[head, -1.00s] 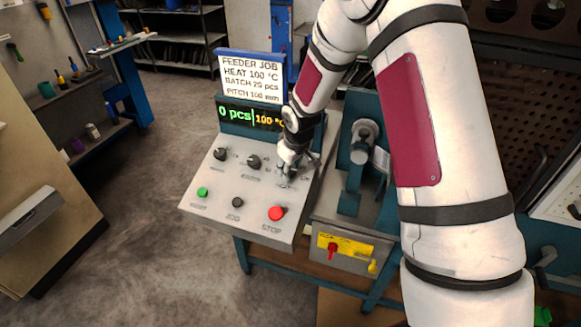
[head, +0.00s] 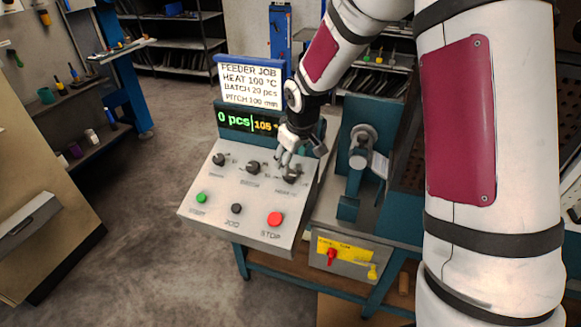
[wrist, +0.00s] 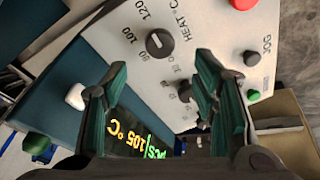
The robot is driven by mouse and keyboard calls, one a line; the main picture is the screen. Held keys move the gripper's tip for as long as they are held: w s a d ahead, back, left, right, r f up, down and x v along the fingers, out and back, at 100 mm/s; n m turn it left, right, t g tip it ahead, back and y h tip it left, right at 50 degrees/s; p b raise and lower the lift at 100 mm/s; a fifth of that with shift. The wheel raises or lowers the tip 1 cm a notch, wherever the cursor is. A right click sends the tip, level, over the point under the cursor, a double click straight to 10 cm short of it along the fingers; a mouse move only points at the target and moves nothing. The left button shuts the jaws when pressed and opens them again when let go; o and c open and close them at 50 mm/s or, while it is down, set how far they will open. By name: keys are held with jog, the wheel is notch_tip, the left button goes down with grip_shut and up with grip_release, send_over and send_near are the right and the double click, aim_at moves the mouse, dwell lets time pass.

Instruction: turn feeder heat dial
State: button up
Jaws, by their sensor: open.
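The heat dial (head: 291,175) is a dark round knob at the right of the knob row on the sloped grey panel (head: 222,181). In the wrist view the heat dial (wrist: 160,43) has a white mark facing the side of its scale near 100. My gripper (head: 286,157) is just above the dial. In the wrist view my gripper (wrist: 161,70) is open, with the dial beyond and between its fingertips, apparently apart from them. The display (head: 248,120) reads 0 pcs and 105; in the wrist view the display (wrist: 134,136) shows 105 °C. The job card (head: 250,82) says HEAT 100 °C.
Two other dark knobs, the left knob (head: 219,160) and the middle knob (head: 253,168), share the row. Below are a green start button (head: 201,197), a black jog button (head: 236,208) and a red stop button (head: 274,218). A machine with a roller (head: 362,137) stands at right.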

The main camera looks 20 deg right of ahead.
jog(key=shift+v, duration=1.75)
